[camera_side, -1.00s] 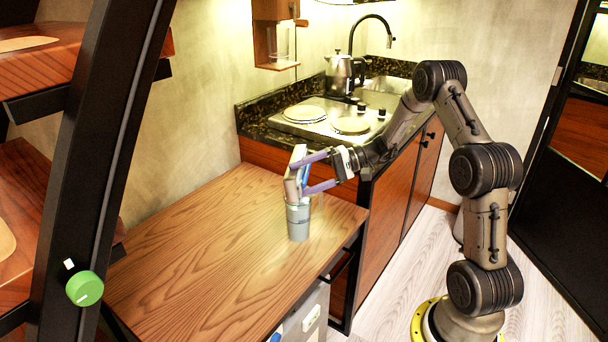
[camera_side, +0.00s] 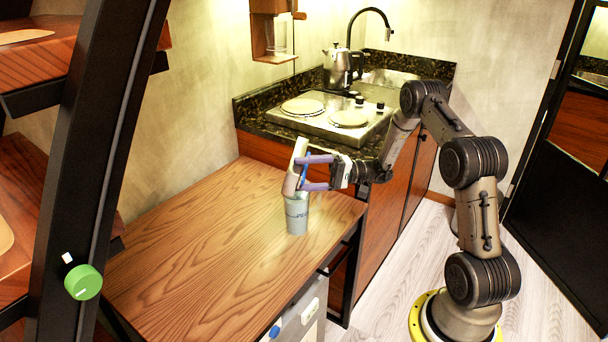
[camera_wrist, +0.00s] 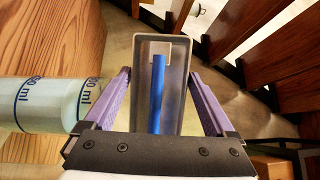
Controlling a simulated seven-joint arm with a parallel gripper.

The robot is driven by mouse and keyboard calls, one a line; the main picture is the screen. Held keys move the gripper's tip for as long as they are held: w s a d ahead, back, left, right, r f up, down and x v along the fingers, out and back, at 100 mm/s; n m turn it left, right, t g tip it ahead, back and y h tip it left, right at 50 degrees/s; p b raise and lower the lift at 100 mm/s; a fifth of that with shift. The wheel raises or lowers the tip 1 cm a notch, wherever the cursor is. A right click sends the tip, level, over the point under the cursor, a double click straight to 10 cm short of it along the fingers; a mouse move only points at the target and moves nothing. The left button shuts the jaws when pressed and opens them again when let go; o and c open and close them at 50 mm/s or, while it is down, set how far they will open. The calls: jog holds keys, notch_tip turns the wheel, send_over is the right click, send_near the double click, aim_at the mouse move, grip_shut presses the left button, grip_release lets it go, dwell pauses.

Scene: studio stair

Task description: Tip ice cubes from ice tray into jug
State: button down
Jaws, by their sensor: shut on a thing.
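My gripper (camera_side: 312,173) is shut on a grey ice tray (camera_side: 292,180) above the wooden table. The tray stands steeply on end, its lower end at the mouth of the jug (camera_side: 297,213); I cannot tell if they touch. The jug is pale grey, upright, with dark markings. In the wrist view, the purple fingers of my gripper (camera_wrist: 163,88) flank the tray (camera_wrist: 145,105), which shows a blue bar and a pale square. The jug (camera_wrist: 50,103), with blue "ml" marks, lies left of the left finger. I cannot make out ice cubes in either view.
The wooden table (camera_side: 200,255) is bare around the jug. Behind it are a hob (camera_side: 325,117), a kettle (camera_side: 337,68) and a tap. A dark stair post with a green knob (camera_side: 83,282) stands at the left. A wall shelf (camera_side: 272,35) hangs above.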

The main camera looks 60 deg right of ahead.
aim_at(292, 159)
dwell(0.3)
